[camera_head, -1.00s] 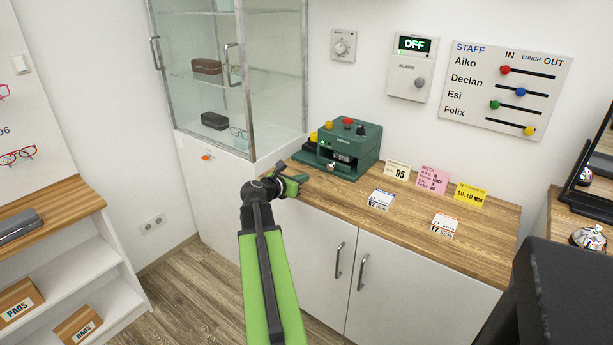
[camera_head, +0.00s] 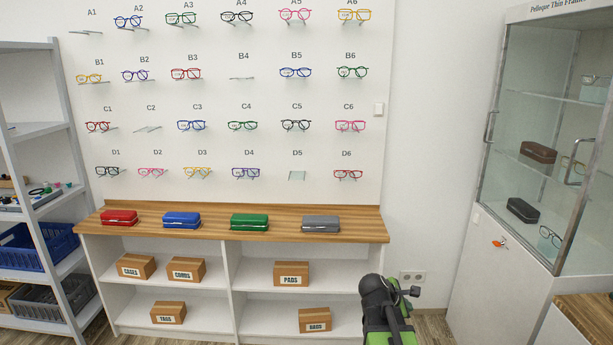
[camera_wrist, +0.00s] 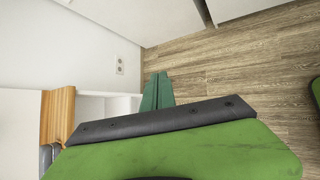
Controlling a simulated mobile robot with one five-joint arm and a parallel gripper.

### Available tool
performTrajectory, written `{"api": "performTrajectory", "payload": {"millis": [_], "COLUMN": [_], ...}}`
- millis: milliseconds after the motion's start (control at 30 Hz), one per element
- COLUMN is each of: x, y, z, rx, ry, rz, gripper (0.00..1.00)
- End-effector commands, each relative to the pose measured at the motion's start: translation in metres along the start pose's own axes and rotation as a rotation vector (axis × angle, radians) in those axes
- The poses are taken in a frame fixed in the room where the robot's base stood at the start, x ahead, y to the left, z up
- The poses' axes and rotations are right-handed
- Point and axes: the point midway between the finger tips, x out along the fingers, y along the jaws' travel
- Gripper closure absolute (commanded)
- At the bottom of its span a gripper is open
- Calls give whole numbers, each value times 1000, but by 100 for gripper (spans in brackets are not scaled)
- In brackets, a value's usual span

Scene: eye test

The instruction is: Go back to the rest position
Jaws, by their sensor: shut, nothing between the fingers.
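My gripper (camera_wrist: 157,84) shows in the wrist view as two green fingers lying side by side, shut with nothing held. Beyond them are the wood floor and the white base of a shelf unit. In the head view my dark wrist and green arm are at the bottom, right of centre, in front of the right end of the white shelf unit (camera_head: 232,294). The fingers cannot be made out there.
A wooden counter (camera_head: 150,228) holds red, blue, green and grey cases below a wall display of glasses (camera_head: 241,126). A glass cabinet (camera_head: 545,120) stands at right, a grey rack (camera_head: 68,150) at left. Wood floor (camera_wrist: 235,75) is clear beside the gripper.

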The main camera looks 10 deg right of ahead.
Motion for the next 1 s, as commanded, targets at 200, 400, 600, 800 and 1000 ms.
{"api": "performTrajectory", "payload": {"millis": [200,400,600,800,1000], "x": [-84,-130,-155,-202,-248], "y": [-55,-110,-126,-94,-65], "z": [-151,-198,-202,-162,-123], "rx": [495,981,1326,1316,1315], "ry": [301,329,183,189,189], "rz": [-262,-654,-863,-856,-854], "gripper": [100,100,100,100,100]}}
